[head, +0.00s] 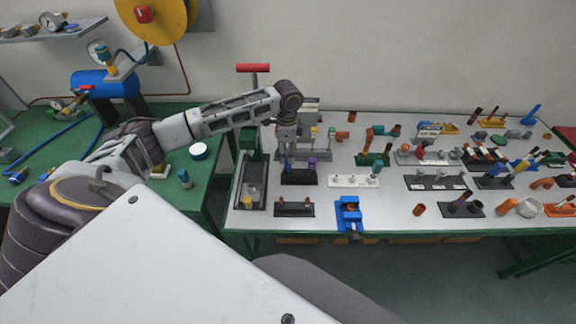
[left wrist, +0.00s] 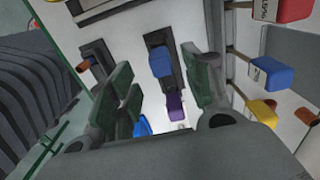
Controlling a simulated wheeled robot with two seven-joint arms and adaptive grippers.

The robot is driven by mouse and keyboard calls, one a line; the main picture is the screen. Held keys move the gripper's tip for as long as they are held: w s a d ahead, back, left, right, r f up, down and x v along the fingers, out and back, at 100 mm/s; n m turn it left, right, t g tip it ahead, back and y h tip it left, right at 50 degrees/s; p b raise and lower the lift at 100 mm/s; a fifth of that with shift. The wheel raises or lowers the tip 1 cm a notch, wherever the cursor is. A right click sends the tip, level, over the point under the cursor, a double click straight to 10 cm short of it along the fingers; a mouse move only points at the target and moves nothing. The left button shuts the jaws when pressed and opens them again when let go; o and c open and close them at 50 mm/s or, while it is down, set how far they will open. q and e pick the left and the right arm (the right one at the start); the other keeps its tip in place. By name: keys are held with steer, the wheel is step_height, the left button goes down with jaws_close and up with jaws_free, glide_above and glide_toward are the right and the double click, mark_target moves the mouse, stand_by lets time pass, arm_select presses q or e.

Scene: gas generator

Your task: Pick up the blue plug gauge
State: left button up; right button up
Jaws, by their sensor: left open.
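My left gripper (left wrist: 165,92) is open and empty, its dark green finger pads apart in the left wrist view. In the head view the left gripper (head: 287,142) points down above a dark stand (head: 299,177). The left wrist view shows a blue block (left wrist: 161,62) and a purple block (left wrist: 175,105) on this stand, between the fingers in the picture. A second blue block (left wrist: 270,74), labelled and on a metal pin, is right of the fingers. I cannot tell for certain which is the blue plug gauge. My right gripper is not in view.
A red block (left wrist: 282,9) and a yellow block (left wrist: 262,112) flank the labelled blue one. A white rack (head: 346,181) stands right of the dark stand, and a blue vise (head: 349,213) near the front edge. A red-handled press (head: 253,69) stands left.

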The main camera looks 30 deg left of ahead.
mark_target(288, 169)
arm_select(q)
steer(key=shift+f, duration=0.55)
steer(key=shift+f, duration=0.1)
steer(key=shift+w+f+p, duration=0.1)
steer(key=shift+f+p, duration=0.4)
steer(key=shift+f, duration=2)
steer(key=shift+d, duration=0.1)
steer(key=shift+c, duration=0.4)
steer(key=c, duration=0.9)
